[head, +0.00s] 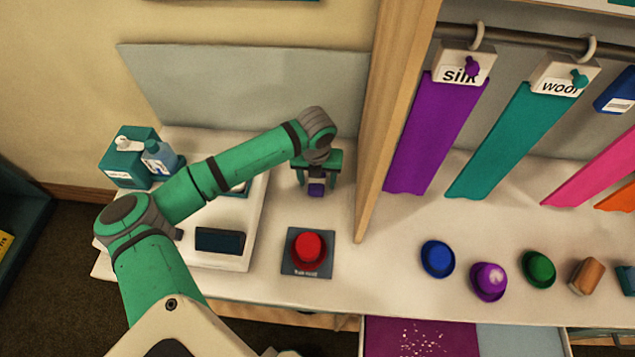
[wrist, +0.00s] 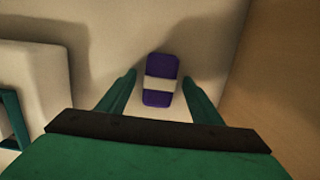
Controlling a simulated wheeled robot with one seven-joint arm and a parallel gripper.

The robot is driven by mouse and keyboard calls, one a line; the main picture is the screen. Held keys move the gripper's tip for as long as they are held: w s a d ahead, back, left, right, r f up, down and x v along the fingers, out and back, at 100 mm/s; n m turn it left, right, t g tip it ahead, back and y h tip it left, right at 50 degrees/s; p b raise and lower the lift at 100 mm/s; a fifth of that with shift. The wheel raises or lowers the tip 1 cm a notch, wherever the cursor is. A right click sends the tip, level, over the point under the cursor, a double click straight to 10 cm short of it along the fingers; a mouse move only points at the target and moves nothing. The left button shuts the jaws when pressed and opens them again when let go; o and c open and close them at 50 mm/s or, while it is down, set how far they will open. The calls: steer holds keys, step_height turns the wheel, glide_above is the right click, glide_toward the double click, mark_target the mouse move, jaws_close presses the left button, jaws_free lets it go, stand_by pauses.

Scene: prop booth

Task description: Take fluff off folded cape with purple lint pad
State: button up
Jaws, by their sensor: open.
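A purple pad with a white band across its middle (wrist: 160,66) lies on the white counter, taken to be the lint pad. It also shows in the head view (head: 316,189), partly hidden by my gripper. My gripper (head: 316,182) is open and points down above the pad. In the wrist view the pad appears between the two fingers (wrist: 160,82), with space on both sides, and nothing is held. The folded purple cape (head: 395,335) lies low at the front, cut off by the picture's bottom edge. Pale bits of fluff (head: 422,338) are scattered on it.
A wooden divider (head: 395,110) stands close to the right of my gripper. A red button (head: 308,250) is in front of it. Blue (head: 437,258), purple (head: 488,281) and green (head: 538,268) round items stand right of the divider, under hanging fabric strips. A raised white tray (head: 240,255) is at left.

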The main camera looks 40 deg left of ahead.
steer(key=c, duration=1.2)
steer(key=shift+r, duration=0.15)
steer(key=shift+c, duration=0.2)
step_height(320, 180, up, 28)
steer(key=shift+r, duration=0.15)
